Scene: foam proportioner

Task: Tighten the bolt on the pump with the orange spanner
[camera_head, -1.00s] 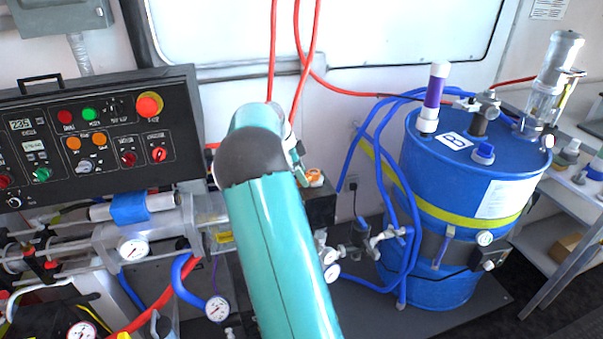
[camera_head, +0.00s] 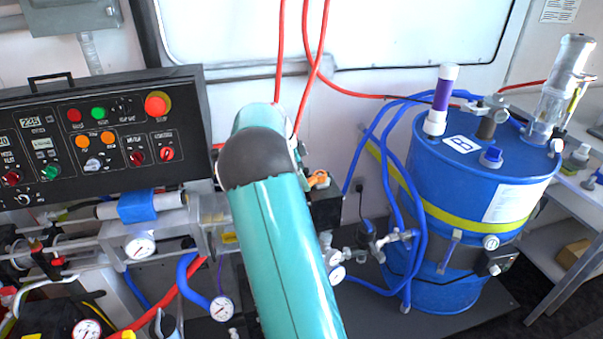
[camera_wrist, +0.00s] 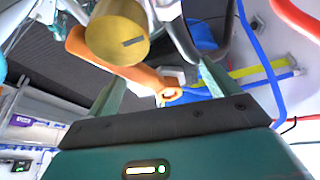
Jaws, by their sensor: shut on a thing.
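In the wrist view, the orange spanner (camera_wrist: 143,74) runs from upper left to a ring-like end near the middle. My gripper (camera_wrist: 160,78) has a finger on each side of it and is shut on it; the exact contact is partly hidden. A brass cylinder (camera_wrist: 117,38) with a dark slot covers part of the spanner near the camera. I cannot make out the bolt clearly or tell whether the spanner is seated on it. In the head view, my teal arm hides the gripper. A small orange piece (camera_head: 319,180) shows beside the arm, above a black block (camera_head: 326,210).
The black control panel (camera_head: 95,130) stands at left above pipework and gauges (camera_head: 140,246). A blue drum (camera_head: 470,220) with blue hoses stands at right. Red hoses (camera_head: 318,70) hang behind my arm. In the wrist view, red and blue hoses (camera_wrist: 262,60) run close by at right.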

